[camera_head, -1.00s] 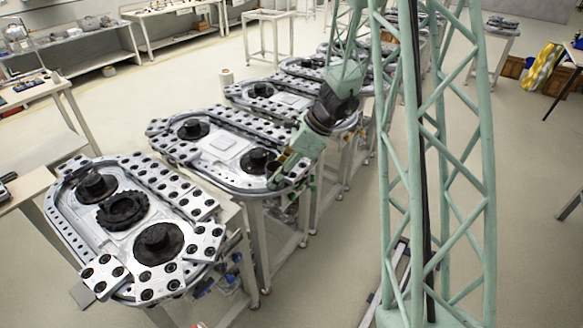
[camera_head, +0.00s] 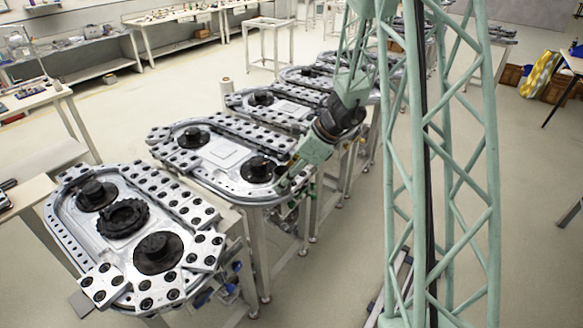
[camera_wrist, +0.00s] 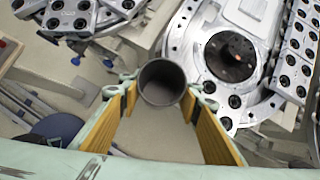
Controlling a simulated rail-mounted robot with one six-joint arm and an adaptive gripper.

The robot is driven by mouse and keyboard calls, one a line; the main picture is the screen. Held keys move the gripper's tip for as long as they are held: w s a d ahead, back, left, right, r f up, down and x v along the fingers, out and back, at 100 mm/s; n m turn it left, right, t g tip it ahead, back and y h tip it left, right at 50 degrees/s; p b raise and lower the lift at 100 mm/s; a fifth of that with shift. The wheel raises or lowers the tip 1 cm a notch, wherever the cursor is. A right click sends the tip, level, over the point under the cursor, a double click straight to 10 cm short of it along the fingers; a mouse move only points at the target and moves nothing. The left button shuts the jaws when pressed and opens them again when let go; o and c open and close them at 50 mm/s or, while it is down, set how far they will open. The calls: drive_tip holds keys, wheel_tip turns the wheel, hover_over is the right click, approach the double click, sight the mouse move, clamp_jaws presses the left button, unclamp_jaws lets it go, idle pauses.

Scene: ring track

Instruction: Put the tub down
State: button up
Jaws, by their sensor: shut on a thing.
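The tub (camera_wrist: 162,83) is a dark grey round cup, seen in the wrist view from above with its open mouth facing the camera. My gripper (camera_wrist: 158,92) is shut on it, with a yellow-padded finger on each side. In the wrist view the tub appears left of a ring-track table's black hub (camera_wrist: 230,56), by the table's rounded edge; I cannot tell whether it touches anything below. In the head view my gripper (camera_head: 286,180) is at the near right end of the second track table (camera_head: 222,178); the tub cannot be made out there.
Another track table (camera_head: 116,230) with black hubs stands in front, and more tables (camera_head: 262,112) stand in a row behind. A small white cylinder (camera_head: 227,90) stands behind the row. Floor is open left of the row.

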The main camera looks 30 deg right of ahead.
drive_tip(key=w+d, duration=0.3)
drive_tip(key=w+d+p, duration=0.1)
drive_tip(key=w+d, duration=0.1)
drive_tip(key=w, duration=0.1)
drive_tip(key=w+d+f+p, duration=0.1)
drive_tip(key=w+d, duration=0.2)
drive_tip(key=w, duration=0.1)
drive_tip(key=shift+w+d+f, duration=0.1)
drive_tip(key=shift+d, duration=0.25)
drive_tip(key=shift+w+d, duration=0.1)
drive_tip(key=shift+w+d, duration=0.15)
drive_tip(key=shift+w, duration=0.05)
drive_tip(key=shift+f, duration=1.8)
drive_tip(key=shift+f, duration=0.15)
drive_tip(key=o, duration=0.5)
drive_tip(key=shift+c, duration=0.2)
drive_tip(key=o, duration=0.4)
drive_tip(key=shift+r+p, duration=0.2)
drive_tip(key=shift+p, duration=0.1)
